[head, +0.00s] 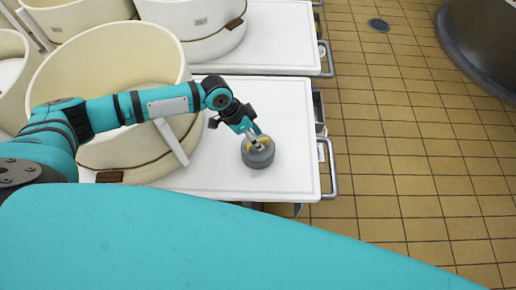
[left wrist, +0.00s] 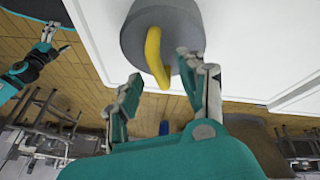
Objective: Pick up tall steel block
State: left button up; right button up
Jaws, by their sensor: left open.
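A short grey metal cylinder (head: 257,157) with a yellow handle on top stands on the white cart top. I cannot tell whether it is the tall steel block; nothing in view is clearly a tall block. In the left wrist view the cylinder (left wrist: 135,40) and its yellow handle (left wrist: 153,52) are near the fingers. My left gripper (head: 258,141) is open right at the handle, its fingers apart on either side of it in the left wrist view (left wrist: 164,72). Whether they touch the handle is unclear. My right gripper (left wrist: 52,40) shows small in the left wrist view, away from the cart.
A large cream vat (head: 105,62) stands left of the cylinder on the same white cart top (head: 292,110). A metal rail handle (head: 329,168) edges the cart on the right. Another cart (head: 285,40) with a vat (head: 205,30) stands behind.

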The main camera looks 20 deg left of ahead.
pick_arm(q)
jog(key=shift+d+f, duration=0.2)
jog(key=shift+f, duration=0.3)
grip_shut()
jog(key=shift+w+r, duration=0.2)
